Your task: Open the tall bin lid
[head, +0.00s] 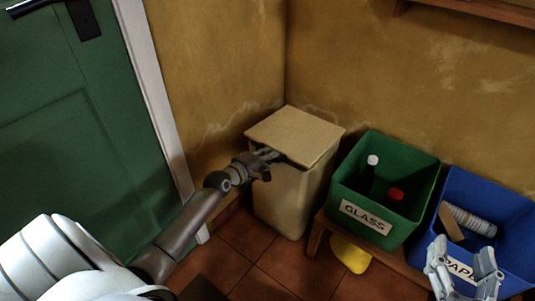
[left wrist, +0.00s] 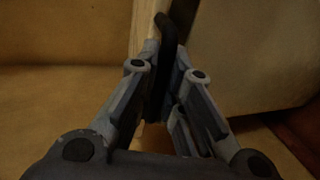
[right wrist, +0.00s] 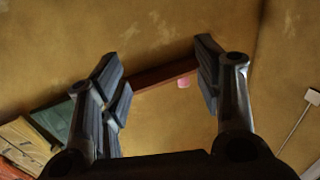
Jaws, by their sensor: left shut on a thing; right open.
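The tall bin (head: 285,198) is beige and stands in the corner, with a flat beige lid (head: 296,133) on top. My left gripper (head: 270,156) is at the lid's front edge. It is shut on a dark handle (left wrist: 166,38), which shows between its fingers in the left wrist view. A dark strip shows under the lid's front edge; I cannot tell whether it is a gap or shadow. My right gripper (head: 464,262) is open and empty, in front of the blue bin. Its spread fingers also show in the right wrist view (right wrist: 160,82).
A green bin labelled GLASS (head: 345,185) stands right of the tall bin, holding bottles. A blue paper bin (head: 500,185) is further right. Both stand on a low wooden bench (head: 316,232). A yellow object (head: 350,254) sits below. A green door (head: 75,150) is at left.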

